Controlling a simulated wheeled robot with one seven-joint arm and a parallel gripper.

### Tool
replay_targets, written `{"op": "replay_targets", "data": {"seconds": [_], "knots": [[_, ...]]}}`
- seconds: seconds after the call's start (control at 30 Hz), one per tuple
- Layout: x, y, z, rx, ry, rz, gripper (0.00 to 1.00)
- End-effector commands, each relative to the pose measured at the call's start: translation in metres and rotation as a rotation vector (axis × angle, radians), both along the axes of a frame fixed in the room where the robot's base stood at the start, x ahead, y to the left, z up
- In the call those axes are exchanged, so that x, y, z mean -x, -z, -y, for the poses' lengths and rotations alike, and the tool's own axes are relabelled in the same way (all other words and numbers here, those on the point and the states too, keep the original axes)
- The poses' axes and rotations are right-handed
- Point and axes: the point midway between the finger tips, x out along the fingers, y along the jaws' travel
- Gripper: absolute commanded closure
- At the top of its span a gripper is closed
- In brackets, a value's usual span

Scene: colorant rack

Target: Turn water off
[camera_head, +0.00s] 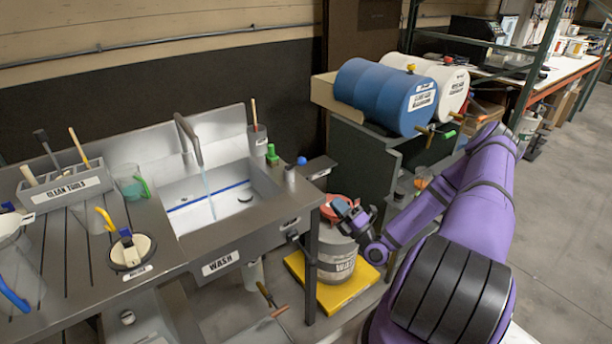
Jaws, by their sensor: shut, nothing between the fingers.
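The metal faucet (188,138) arches over the wash sink (262,182). A thin pale blue stream of water (209,193) falls from its spout into the basin. A green fitting (272,155) stands at the sink's back right corner, and a small blue ball-shaped knob (302,160) is to its right. I cannot tell which part works the water. My gripper (342,208) is shut and empty, right of the sink and above the waste drum (338,260), apart from the faucet and both fittings.
A red funnel-like piece (338,200) is on the drum beside my gripper. The drum stands on a yellow platform (347,297). A blue barrel (385,95) and a white barrel (449,82) lie on the rack behind. A tool holder (62,189) stands left of the sink.

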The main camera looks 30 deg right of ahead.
Motion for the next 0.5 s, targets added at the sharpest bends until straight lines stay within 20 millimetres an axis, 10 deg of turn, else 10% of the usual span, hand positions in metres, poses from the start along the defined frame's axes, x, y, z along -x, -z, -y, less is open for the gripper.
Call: {"op": "replay_targets", "data": {"seconds": [0.5], "knots": [[-0.049,-0.027,-0.01,-0.02,0.014,-0.002,1.0]]}}
